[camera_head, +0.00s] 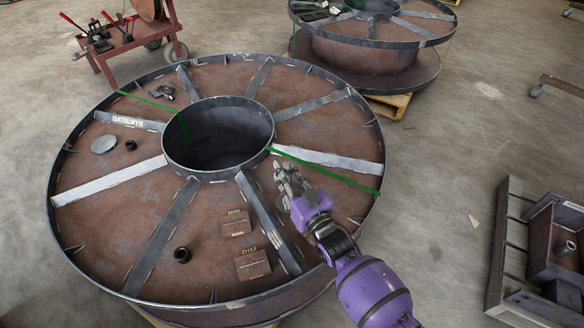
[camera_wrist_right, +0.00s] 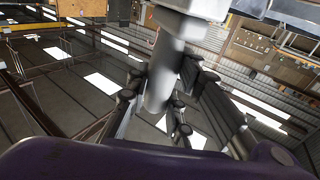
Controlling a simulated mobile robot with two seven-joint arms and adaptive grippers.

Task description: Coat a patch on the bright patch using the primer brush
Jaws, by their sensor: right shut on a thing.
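My right gripper (camera_head: 285,175) is over the right part of the near steel reel (camera_head: 125,222), just beside a radial rib. In the right wrist view its fingers are closed around a pale grey cylinder, which I take to be the primer brush (camera_wrist_right: 160,85). Its bristles cannot be made out. I cannot tell whether the brush touches the plate. My left gripper is out of view.
The reel has raised ribs, an outer rim and an open hub (camera_head: 218,140). On it are a grey disc (camera_head: 104,144), two dark rings, two brown blocks (camera_head: 253,265) and a small metal tool (camera_head: 163,92). Another reel, a red cart (camera_head: 128,42) and a pallet stand around.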

